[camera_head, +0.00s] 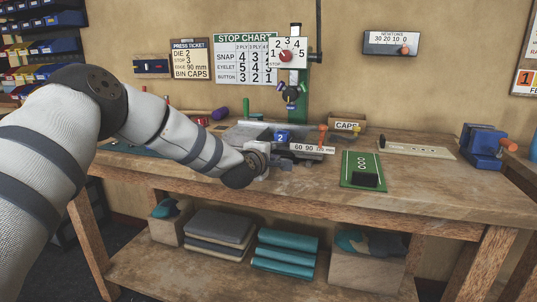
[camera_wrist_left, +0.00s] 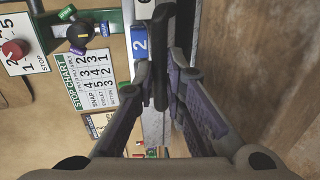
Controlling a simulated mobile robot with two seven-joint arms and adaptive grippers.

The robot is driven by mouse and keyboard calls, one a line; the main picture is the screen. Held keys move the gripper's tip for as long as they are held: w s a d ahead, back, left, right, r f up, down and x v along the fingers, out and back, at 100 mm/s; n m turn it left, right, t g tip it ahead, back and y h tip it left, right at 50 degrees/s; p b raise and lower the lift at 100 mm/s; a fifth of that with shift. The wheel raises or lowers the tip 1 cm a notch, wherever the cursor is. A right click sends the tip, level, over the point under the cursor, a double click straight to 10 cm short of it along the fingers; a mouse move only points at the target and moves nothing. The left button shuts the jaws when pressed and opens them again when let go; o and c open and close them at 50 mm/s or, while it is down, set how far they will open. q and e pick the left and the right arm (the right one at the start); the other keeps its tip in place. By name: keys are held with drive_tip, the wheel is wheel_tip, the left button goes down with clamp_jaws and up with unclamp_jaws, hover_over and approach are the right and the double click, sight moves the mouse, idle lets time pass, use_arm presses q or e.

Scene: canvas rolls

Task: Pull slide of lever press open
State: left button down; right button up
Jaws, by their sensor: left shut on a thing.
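The lever press (camera_head: 303,85) stands at the back of the workbench, with a green column and a dial numbered 1 to 5. Its grey slide lies at the press base, beside a blue tag marked 2 (camera_head: 281,136), which also shows in the left wrist view (camera_wrist_left: 139,42). My left gripper (camera_head: 266,158) is at the front of the base. In the left wrist view my left gripper (camera_wrist_left: 160,85) has its purple-padded fingers on either side of a dark upright handle (camera_wrist_left: 161,50) and is shut on it. The hand hides part of the slide. My right gripper is not in view.
A millimetre scale (camera_head: 312,149) and an orange-topped peg (camera_head: 323,134) stand right of the hand. A green board (camera_head: 361,168), a caps box (camera_head: 346,126) and a blue vise (camera_head: 484,146) are farther right. The bench front (camera_head: 300,182) is clear.

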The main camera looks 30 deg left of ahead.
use_arm(q)
drive_tip(key=shift+s, duration=0.15)
drive_tip(key=shift+a, duration=0.1)
drive_tip(key=c, duration=1.9)
unclamp_jaws()
drive_tip(key=v, duration=1.1)
drive_tip(key=shift+s, duration=0.35)
